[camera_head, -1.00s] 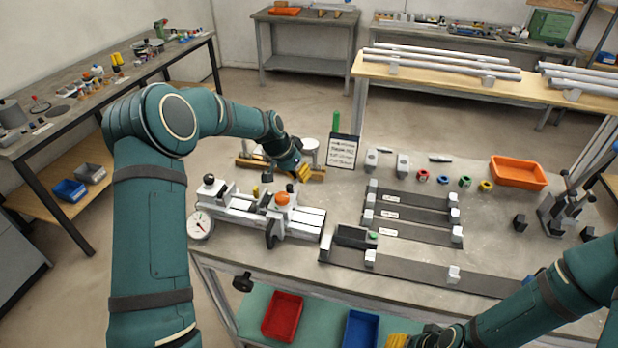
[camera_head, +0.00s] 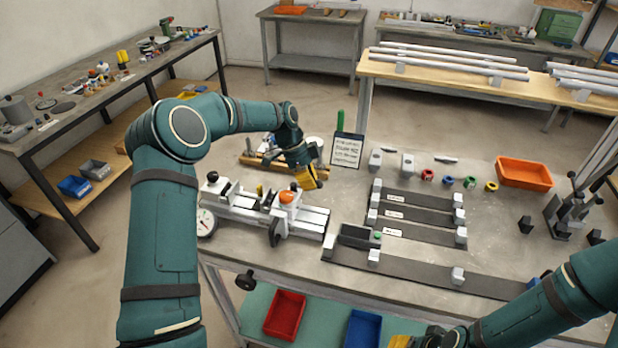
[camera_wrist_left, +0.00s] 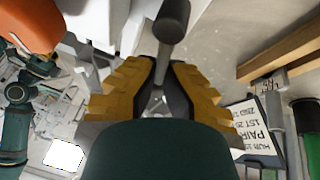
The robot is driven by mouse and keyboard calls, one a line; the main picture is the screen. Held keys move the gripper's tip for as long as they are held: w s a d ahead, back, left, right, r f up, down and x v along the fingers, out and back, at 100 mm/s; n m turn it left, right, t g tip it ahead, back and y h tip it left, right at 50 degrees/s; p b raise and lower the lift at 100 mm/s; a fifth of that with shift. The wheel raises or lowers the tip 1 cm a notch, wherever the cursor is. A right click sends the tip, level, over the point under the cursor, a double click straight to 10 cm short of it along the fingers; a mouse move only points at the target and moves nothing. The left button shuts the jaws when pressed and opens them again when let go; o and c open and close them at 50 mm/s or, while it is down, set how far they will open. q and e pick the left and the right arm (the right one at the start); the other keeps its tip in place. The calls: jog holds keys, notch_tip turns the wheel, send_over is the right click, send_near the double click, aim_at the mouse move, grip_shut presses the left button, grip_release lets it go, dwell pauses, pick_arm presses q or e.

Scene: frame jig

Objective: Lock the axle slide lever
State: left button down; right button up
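The white frame jig (camera_head: 312,222) stands on the bench, with an orange knob (camera_head: 288,197) on top and a black handle (camera_head: 275,233) at its front. My left gripper (camera_head: 310,180) is just behind and right of the orange knob. In the left wrist view its yellow fingers (camera_wrist_left: 160,82) are apart. A lever with a black grip (camera_wrist_left: 172,22) and a grey stem shows in line with the gap between them; contact cannot be told. The orange knob (camera_wrist_left: 30,25) is at upper left there. My right gripper (camera_head: 400,341) is mostly cut off at the bottom edge.
A sign (camera_head: 346,150) and a wooden stand (camera_head: 262,166) are close behind the left gripper. Dark rails with white blocks (camera_head: 415,214) lie right of the jig. An orange tray (camera_head: 524,172) is farther right. A dial gauge (camera_head: 206,222) sits at the jig's left end.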

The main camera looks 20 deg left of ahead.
pick_arm(q)
jog(key=shift+s+d+f+m+g, duration=0.15)
jog(key=shift+s+m+g, duration=0.45)
jog(key=shift+m, duration=0.6)
jog(key=shift+f, duration=0.15)
jog(key=c, duration=1)
grip_release()
jog(key=shift+c, duration=0.2)
